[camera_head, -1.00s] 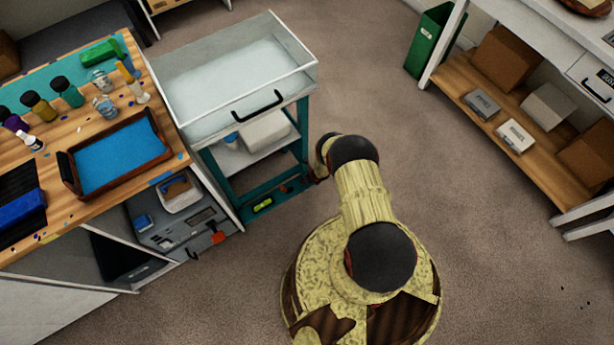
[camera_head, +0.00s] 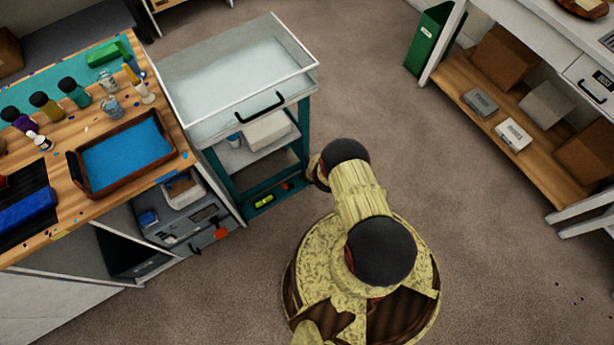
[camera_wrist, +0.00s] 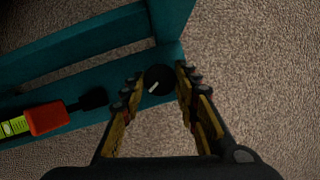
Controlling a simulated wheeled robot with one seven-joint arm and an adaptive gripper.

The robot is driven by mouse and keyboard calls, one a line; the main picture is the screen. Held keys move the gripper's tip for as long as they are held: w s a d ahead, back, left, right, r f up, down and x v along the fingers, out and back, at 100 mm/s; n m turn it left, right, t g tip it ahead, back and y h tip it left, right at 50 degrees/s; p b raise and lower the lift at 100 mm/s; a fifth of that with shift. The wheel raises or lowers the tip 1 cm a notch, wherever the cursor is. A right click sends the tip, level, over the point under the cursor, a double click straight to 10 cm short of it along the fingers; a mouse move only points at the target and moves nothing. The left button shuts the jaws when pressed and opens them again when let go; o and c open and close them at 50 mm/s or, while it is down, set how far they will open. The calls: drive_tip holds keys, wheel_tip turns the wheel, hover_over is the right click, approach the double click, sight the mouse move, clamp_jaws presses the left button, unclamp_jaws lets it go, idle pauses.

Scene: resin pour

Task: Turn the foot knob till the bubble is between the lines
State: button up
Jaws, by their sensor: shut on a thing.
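The foot knob (camera_wrist: 157,80) is a round black knob with a white mark, at the corner of the teal stand's lower frame in the wrist view. My gripper (camera_wrist: 157,83) has one finger on each side of it and is shut on it. The yellow-green level vial (camera_wrist: 14,127) is at the left edge of the wrist view, partly cut off, beside a red block (camera_wrist: 46,118). The vial also shows small in the head view (camera_head: 264,201), on the low teal rail. I cannot make out where the bubble sits. My arm hides the knob in the head view.
The teal stand (camera_head: 228,178) carries a clear-walled tray (camera_head: 308,80) on top. A wooden workbench (camera_head: 75,225) with bottles and a blue-lined tray (camera_head: 178,152) is at the left. A white shelf unit stands at the right. Carpet is clear around the stand's right side.

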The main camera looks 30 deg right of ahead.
drive_tip(key=o, duration=0.9)
drive_tip(key=shift+c, duration=0.2)
drive_tip(key=shift+r, duration=0.1)
drive_tip(key=v, duration=1.1)
drive_tip(key=shift+s+r, duration=0.2)
drive_tip(key=shift+r, duration=0.15)
